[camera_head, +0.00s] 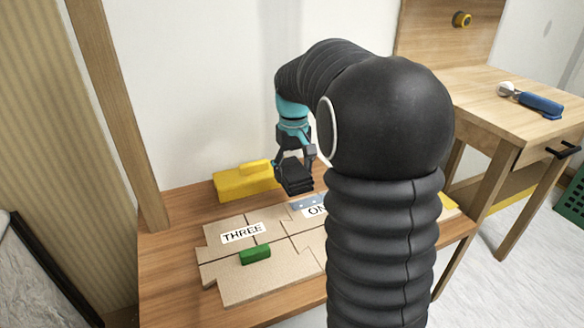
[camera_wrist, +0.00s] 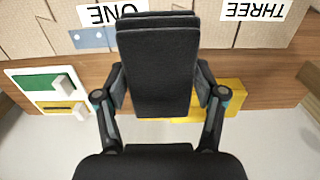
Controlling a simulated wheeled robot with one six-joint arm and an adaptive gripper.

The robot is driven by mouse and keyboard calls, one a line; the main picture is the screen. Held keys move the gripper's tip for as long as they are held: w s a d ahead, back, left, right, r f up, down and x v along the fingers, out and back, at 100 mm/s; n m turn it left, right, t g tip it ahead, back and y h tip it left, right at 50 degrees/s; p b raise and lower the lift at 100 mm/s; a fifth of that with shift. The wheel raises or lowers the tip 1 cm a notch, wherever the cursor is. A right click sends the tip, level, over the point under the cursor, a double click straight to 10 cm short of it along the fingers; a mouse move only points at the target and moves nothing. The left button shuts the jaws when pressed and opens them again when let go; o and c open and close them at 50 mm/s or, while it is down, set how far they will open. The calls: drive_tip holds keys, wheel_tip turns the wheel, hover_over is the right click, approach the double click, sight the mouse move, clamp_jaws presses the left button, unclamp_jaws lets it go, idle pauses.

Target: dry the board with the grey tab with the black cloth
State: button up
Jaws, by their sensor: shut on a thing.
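My gripper (camera_head: 295,160) is shut on a folded black cloth (camera_head: 297,182), above the back edge of the boards. In the wrist view the cloth (camera_wrist: 158,60) fills the space between the fingers of my gripper (camera_wrist: 160,85). The grey-blue tab (camera_head: 304,203) lies at the back edge of the board labelled ONE (camera_head: 309,232), just right of and below the cloth in the head view. The tab also shows in the wrist view (camera_wrist: 88,38), left of the cloth. My arm hides much of that board. I cannot tell whether the cloth touches anything below.
The board labelled THREE (camera_head: 226,226) lies to the left, with a green block (camera_head: 255,254) near it. A yellow block (camera_head: 235,184) sits behind the boards on the wooden table (camera_head: 165,250). A side table (camera_head: 490,92) holds a blue-handled tool (camera_head: 538,103).

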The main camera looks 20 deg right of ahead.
drive_tip(key=shift+f+b, duration=1.65)
drive_tip(key=shift+f, duration=1.55)
